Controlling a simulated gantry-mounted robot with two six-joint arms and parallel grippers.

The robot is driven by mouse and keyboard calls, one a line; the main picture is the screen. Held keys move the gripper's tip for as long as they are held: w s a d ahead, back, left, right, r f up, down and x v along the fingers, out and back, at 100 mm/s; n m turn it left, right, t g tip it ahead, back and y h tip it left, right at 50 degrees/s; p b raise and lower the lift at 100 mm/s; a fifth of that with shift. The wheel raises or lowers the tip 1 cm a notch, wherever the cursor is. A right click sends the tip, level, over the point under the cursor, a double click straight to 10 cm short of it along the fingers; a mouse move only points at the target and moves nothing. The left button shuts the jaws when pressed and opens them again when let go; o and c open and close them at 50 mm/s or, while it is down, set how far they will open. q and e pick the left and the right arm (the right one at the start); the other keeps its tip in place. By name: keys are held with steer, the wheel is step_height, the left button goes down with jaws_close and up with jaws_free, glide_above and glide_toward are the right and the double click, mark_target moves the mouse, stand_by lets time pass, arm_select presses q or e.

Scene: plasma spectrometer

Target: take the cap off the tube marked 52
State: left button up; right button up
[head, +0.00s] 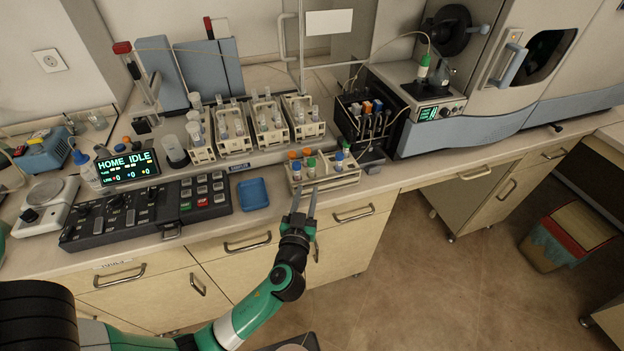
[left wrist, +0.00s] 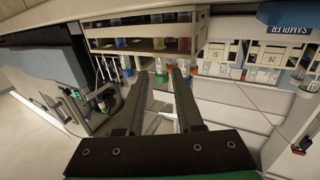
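A beige rack (head: 326,182) near the bench's front edge holds several capped tubes; it shows upside down in the left wrist view (left wrist: 110,32). An orange-capped tube (head: 294,156), a green-capped tube (head: 311,163) and a blue-capped tube (head: 339,157) stand in it. No 52 is readable on them. My left gripper (head: 304,193) is open and empty in front of the rack. In the left wrist view a green cap (left wrist: 161,70) shows between its fingertips (left wrist: 161,75), seemingly beyond them. My right gripper is out of view.
Racks of vials (head: 235,143) stand behind. A blue tray (head: 253,194) lies left of the front rack, beside a black control panel (head: 145,211). A dark container (head: 372,130) with coloured items stands behind right. Drawers (head: 240,262) line the bench front.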

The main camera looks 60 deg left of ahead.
mark_target(311, 174)
arm_select(q)
steer(key=x, duration=0.6)
steer(key=shift+w+a+f, duration=0.1)
steer(key=shift+a, duration=0.1)
steer(key=shift+d, duration=0.1)
steer(key=shift+c, duration=0.3)
jaws_close()
stand_by(0.9)
